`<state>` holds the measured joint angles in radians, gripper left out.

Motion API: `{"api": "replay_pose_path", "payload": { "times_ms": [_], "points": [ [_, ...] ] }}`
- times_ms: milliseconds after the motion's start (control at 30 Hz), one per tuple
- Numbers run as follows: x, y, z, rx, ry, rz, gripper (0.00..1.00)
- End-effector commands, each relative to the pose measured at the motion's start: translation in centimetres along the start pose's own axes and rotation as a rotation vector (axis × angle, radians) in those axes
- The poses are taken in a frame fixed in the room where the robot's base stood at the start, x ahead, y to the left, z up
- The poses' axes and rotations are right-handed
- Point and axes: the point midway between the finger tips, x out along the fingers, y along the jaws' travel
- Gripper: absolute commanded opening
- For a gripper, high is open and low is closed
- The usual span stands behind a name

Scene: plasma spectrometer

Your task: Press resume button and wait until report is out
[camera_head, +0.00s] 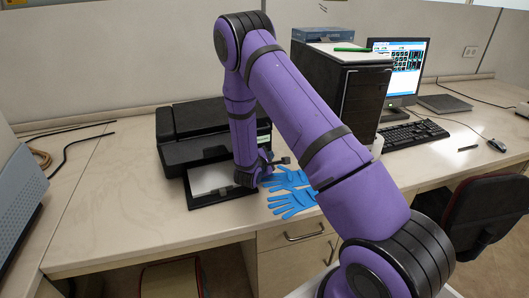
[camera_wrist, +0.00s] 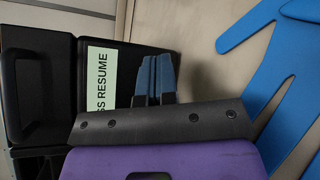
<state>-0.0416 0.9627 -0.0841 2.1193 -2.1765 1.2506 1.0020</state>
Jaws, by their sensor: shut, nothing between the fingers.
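The black printer (camera_head: 190,150) stands on the desk at left centre, with a pale sheet (camera_head: 210,178) in its front tray (camera_head: 228,194). My gripper (camera_head: 262,172) is low at the printer's front right corner, beside the tray. In the wrist view my gripper's two dark blue fingers (camera_wrist: 155,62) are together, with nothing between them. They are over or at a dark panel just right of a pale label (camera_wrist: 100,80) reading "SS RESUME", its start cut off. I cannot see the resume button itself, nor tell whether the fingers touch the panel.
Blue gloves (camera_head: 290,201) lie on the desk just right of my gripper; one also shows in the wrist view (camera_wrist: 292,75). A black computer tower (camera_head: 345,95), a lit monitor (camera_head: 402,65) and a keyboard (camera_head: 412,134) stand to the right. The desk left of the printer is mostly clear.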

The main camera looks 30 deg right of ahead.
Motion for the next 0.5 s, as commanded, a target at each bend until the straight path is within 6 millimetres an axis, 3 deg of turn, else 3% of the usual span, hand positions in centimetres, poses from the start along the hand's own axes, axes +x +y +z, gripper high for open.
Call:
{"api": "replay_pose_path", "payload": {
  "times_ms": [500],
  "points": [
    [0.52, 0.41, -0.38, 0.000, 0.000, 0.001, 0.00]
  ]
}}
